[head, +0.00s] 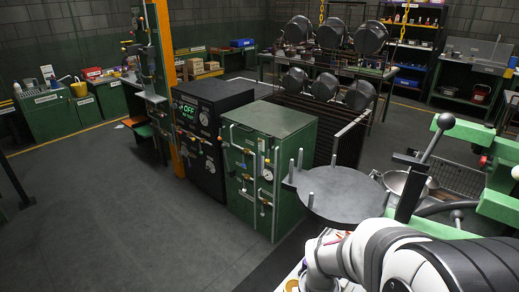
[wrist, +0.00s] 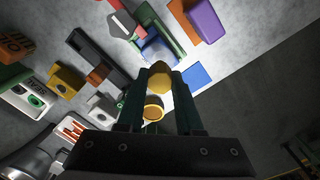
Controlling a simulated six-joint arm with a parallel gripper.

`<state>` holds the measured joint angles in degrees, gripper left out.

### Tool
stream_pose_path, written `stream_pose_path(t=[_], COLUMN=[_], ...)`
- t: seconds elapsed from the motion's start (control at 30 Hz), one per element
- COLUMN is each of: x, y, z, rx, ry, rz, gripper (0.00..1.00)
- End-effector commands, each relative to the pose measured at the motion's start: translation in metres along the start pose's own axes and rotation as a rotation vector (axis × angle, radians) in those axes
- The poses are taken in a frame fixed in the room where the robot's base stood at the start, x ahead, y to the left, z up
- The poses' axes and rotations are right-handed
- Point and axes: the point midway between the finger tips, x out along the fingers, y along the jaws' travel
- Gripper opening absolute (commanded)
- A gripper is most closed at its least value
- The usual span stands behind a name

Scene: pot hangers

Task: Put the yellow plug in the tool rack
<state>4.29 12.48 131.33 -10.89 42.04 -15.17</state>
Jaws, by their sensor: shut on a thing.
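In the wrist view, my gripper (wrist: 160,76) has two dark green fingers shut on a yellow piece, which I take to be the yellow plug (wrist: 159,82). Its rounded end shows between the fingertips. A round yellow part with a pale face (wrist: 153,107) shows nearer the palm; I cannot tell if it belongs to the same piece. A dark, long holder (wrist: 88,48) and a green frame with a blue inside (wrist: 170,25) lie beyond the fingers; I cannot tell which is the tool rack. In the head view my gripper is hidden beyond my white arm.
In the wrist view, another yellow block (wrist: 66,82), a purple block (wrist: 206,21), a blue square (wrist: 197,77) and an orange block (wrist: 14,47) lie around the pale surface. In the head view a dark round plate with upright pegs (head: 340,193) stands close to my arm.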

Motion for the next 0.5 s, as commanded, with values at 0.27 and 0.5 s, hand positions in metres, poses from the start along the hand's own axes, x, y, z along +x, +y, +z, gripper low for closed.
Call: stream_pose_path(t=[0.27, 0.5], x=[-0.005, -0.02], y=[0.031, 0.127], z=[-0.006, -0.003], rx=[0.009, 0.012], ry=[0.001, 0.002], rz=[0.0, 0.001], gripper=[0.0, 0.0])
